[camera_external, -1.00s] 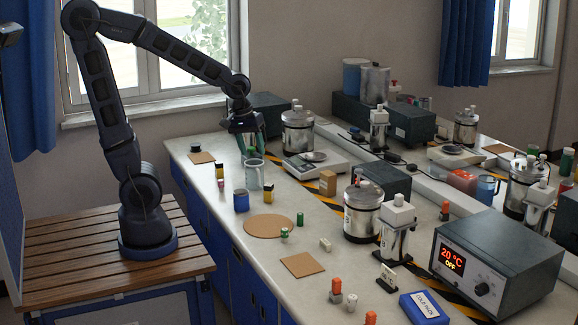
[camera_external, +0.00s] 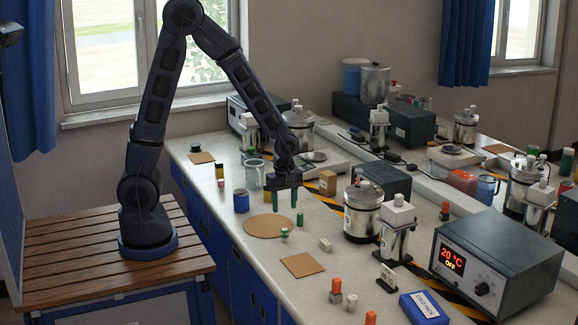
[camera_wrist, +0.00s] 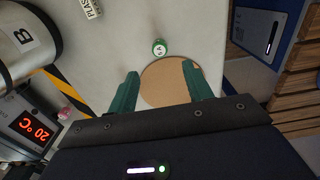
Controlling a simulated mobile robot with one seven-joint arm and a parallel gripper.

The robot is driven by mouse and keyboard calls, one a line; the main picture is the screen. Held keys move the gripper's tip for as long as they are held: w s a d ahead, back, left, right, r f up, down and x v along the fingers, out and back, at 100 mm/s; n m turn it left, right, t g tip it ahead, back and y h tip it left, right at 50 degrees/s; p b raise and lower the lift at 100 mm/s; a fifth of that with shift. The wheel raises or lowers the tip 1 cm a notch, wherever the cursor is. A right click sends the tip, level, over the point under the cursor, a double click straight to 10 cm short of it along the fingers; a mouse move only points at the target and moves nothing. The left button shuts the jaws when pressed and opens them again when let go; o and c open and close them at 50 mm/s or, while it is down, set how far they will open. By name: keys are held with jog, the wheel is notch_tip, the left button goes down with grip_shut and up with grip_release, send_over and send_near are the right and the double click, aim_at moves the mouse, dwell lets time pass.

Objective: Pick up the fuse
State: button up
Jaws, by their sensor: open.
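A small green and white cylinder (camera_external: 284,235) stands on the bench by the right edge of a round cork mat. In the wrist view the cylinder (camera_wrist: 159,47) shows a pale marked top, just beyond my fingertips. No readable label says that it is the fuse, so I cannot tell for sure. My gripper (camera_external: 286,210) hangs above the bench over the cork mat, fingers pointing down. Its green fingers (camera_wrist: 160,70) are apart with nothing between them. The cylinder is apart from both fingers.
The round cork mat (camera_external: 262,229) lies below my gripper, with a square cork mat (camera_external: 302,264) nearer the front. A blue cup (camera_external: 241,201) and a glass beaker (camera_external: 252,176) stand to the left. A steel vessel (camera_external: 362,215) stands to the right. A small pale block (camera_external: 325,244) lies nearby.

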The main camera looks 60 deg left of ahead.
aim_at(285, 229)
jog(key=shift+f, duration=5.4)
jog(key=shift+c, duration=0.2)
jog(key=c, duration=1)
